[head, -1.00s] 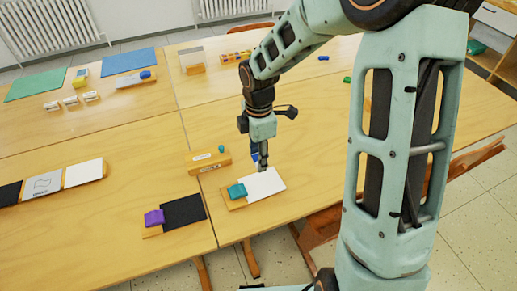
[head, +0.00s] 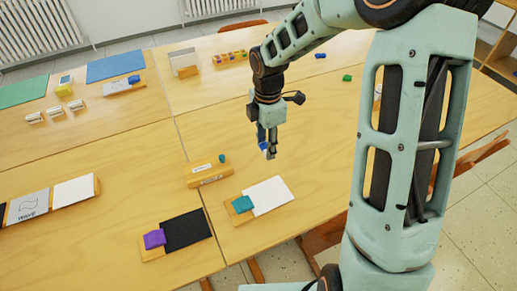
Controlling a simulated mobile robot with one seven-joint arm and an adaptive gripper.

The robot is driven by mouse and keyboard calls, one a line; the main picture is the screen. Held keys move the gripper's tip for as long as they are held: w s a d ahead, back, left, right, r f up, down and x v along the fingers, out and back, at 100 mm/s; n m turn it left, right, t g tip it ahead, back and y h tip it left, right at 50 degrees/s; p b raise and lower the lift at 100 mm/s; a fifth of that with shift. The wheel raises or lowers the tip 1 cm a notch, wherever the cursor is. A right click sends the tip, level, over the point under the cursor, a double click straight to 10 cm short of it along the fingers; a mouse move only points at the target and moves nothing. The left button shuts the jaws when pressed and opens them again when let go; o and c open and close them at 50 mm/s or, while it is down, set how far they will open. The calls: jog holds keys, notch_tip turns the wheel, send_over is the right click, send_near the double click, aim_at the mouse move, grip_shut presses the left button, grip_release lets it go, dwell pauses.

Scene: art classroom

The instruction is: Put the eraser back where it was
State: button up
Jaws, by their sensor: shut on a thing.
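My gripper (head: 268,152) points down above the table, behind the white card. It is shut on a small blue-and-white piece (head: 263,147), which looks like the eraser; the fingers hide part of it. The piece appears to be above the tabletop, touching nothing else that I can see. A wooden block holder (head: 209,182) with a white label and a small teal peg stands to the left of and nearer than my gripper.
Nearer lies a wooden board with a teal block (head: 242,204) and white card (head: 269,195). A purple block (head: 154,239) sits beside a black card (head: 187,231). Cards, blue and green sheets, and small blocks lie at left.

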send_over(259, 155)
notch_tip(259, 155, down, 7)
jog(key=shift+a+r, duration=0.1)
jog(key=shift+f, duration=1.65)
jog(key=shift+f, duration=0.15)
jog(key=o, duration=1)
notch_tip(259, 155, up, 12)
jog(key=shift+r, duration=0.2)
